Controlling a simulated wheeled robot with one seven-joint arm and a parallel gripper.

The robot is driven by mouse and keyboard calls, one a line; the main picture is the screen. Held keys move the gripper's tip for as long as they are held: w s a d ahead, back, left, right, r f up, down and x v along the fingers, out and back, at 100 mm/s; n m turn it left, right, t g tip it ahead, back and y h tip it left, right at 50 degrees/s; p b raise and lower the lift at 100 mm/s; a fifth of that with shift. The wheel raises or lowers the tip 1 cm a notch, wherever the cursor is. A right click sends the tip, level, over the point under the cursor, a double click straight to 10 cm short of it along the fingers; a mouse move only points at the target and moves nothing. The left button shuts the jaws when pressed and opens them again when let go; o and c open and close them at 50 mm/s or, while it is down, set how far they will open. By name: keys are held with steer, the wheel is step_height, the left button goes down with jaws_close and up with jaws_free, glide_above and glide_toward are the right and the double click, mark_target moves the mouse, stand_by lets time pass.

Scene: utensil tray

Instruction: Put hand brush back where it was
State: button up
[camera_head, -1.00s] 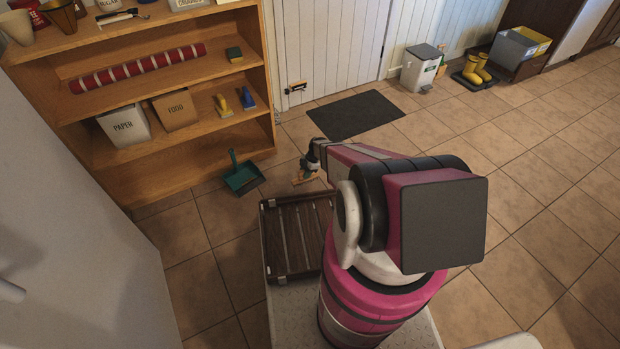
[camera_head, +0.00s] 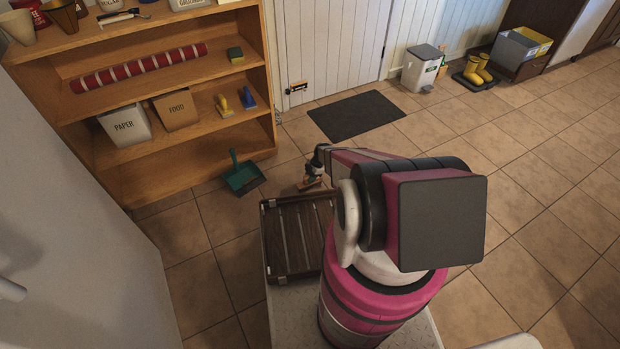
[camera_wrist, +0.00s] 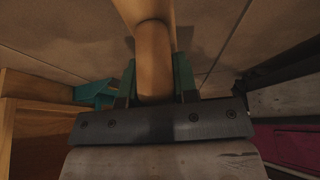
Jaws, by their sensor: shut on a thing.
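The hand brush, with a pale wooden handle, shows as a small light shape (camera_head: 307,186) at the end of my arm in the head view, just above or on the floor; I cannot tell which. In the wrist view its round wooden handle (camera_wrist: 154,62) runs between the two fingers of my gripper (camera_wrist: 155,85). My gripper is shut on the handle. It is small in the head view (camera_head: 315,176). The brush's bristles cannot be made out. A teal dustpan (camera_head: 244,177) lies on the floor to the left, in front of the shelf.
A dark slatted tray (camera_head: 268,238) lies on my base. A dark mat (camera_head: 355,115) lies before the door.

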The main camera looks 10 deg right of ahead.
steer(key=o, duration=1)
steer(key=shift+f, duration=0.1)
steer(key=shift+c, duration=0.2)
steer(key=v, duration=1.2)
steer(key=s+a+r+m+h, duration=0.1)
steer(key=s+r+m, duration=0.6)
steer(key=r, duration=0.5)
steer(key=s+a+r+m+t+h, duration=0.1)
steer(key=s+a+r+m+h, duration=0.1)
steer(key=s+r+m, duration=0.5)
steer(key=s+a+r+m+h, duration=0.1)
steer(key=s+r+m, duration=0.6)
steer(key=r, duration=1.2)
steer(key=shift+s+a+m+h, duration=0.3)
steer(key=shift+s+a, duration=0.15)
steer(key=shift+s, duration=0.4)
